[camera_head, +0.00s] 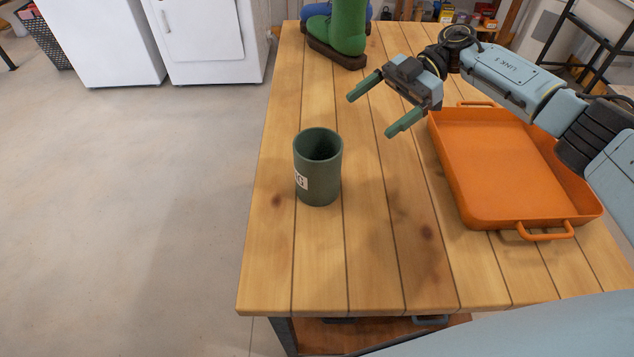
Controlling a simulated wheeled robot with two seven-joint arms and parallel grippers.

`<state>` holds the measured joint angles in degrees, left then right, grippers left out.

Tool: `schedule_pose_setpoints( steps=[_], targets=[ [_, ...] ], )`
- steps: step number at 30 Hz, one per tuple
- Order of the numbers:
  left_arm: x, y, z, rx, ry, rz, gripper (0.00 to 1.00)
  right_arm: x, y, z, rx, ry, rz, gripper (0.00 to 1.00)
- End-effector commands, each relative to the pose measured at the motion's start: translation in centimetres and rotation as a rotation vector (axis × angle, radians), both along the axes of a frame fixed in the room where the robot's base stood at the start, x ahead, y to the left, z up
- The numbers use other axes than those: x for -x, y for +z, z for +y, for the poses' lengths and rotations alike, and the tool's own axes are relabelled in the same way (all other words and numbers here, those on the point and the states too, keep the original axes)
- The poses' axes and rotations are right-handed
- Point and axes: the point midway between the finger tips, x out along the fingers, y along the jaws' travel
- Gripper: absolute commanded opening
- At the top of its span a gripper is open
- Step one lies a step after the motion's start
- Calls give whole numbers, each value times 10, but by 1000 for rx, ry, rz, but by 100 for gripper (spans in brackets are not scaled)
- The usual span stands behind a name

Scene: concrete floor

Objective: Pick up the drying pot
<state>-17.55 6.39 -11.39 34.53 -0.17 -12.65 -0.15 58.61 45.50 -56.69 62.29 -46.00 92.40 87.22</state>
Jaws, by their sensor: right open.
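A dark green cylindrical pot (324,184) stands upright on the wooden table (345,270), near its left side. It has an open top and a white label with dark letters, partly turned out of sight. My right gripper (369,110) comes in from the right and hangs above the table, behind and to the right of the pot. Its two green fingers are spread wide with nothing between them, and it does not touch the pot. My left gripper is not in view.
An orange tray (468,205) with handles lies empty on the table's right, under my right arm. Green boots (345,30) stand at the far end, with something blue behind. The table is clear around the pot. White appliances (205,40) stand beyond the open floor at left.

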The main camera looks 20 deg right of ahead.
Motion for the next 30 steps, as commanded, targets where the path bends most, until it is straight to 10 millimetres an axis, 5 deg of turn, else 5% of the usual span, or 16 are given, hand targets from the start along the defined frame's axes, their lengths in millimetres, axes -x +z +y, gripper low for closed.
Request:
schedule_pose_setpoints(
  steps=[12, 30],
  targets=[
    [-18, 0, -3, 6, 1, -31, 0, 15, -27, 57, -2, 4, 0, 96],
    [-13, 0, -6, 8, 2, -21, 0, 28, -51, 118, -1, 2, 0, 96]
  ],
)
